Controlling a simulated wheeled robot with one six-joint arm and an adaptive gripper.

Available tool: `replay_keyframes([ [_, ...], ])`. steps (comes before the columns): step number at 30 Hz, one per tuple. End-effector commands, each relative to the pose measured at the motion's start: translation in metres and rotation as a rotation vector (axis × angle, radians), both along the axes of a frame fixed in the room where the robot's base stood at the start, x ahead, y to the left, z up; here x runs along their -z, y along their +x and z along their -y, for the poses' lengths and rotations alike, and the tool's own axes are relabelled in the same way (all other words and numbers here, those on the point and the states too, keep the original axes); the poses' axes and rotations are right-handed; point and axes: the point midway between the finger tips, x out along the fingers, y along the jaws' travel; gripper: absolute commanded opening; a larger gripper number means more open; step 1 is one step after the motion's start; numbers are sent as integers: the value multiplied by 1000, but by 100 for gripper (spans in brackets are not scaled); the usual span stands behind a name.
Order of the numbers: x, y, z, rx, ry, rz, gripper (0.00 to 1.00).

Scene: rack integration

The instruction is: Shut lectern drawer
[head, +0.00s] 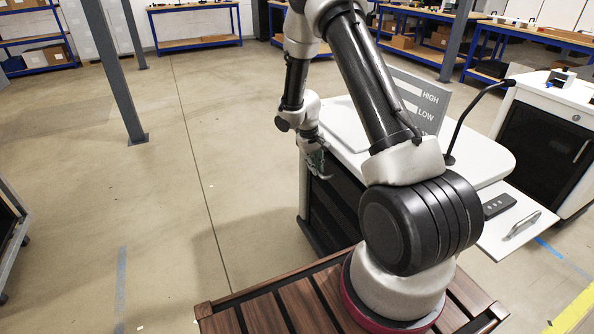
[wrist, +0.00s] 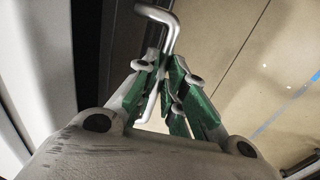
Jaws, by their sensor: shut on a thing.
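The lectern (head: 470,150) has a white top with rounded corners and a dark body, partly hidden behind my arm. My gripper (head: 318,170) is at its left side, level with a spot just below the top. In the wrist view my gripper's green-padded fingers (wrist: 168,92) are shut on a bent silver handle (wrist: 160,17), whose bar runs down between the pads. I cannot tell from either view how far the part bearing this handle stands out. A flat white board (head: 515,238) with a silver handle (head: 522,225) juts out at the lectern's right.
A gooseneck microphone (head: 475,105) and a grey sign (head: 418,98) stand on the lectern. A white cabinet (head: 545,130) is close behind on the right. Open floor (head: 190,180) lies left; a post (head: 115,70) stands farther off.

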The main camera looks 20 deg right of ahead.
Motion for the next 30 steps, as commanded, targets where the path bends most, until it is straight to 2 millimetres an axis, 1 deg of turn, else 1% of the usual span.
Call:
replay_keyframes([
  [1, 0, 0, 8, 2, 0, -1, 0],
  [3, 0, 0, 16, 2, 0, -1, 0],
  [6, 0, 0, 24, 0, 0, -1, 0],
  [10, 0, 0, 22, -2, 0, -1, 0],
  [11, 0, 0, 22, -2, 0, -1, 14],
  [12, 0, 0, 21, -2, 0, 0, 21],
  [14, 0, 0, 21, -2, 0, 0, 32],
  [15, 0, 0, 21, -1, 0, 0, 34],
  [22, 0, 0, 21, -1, 0, 0, 34],
  [25, -3, 1, 21, -1, 0, 1, 34],
  [29, -21, 2, 18, -1, -1, 4, 34],
  [30, -29, 2, 16, 0, 0, 5, 34],
])
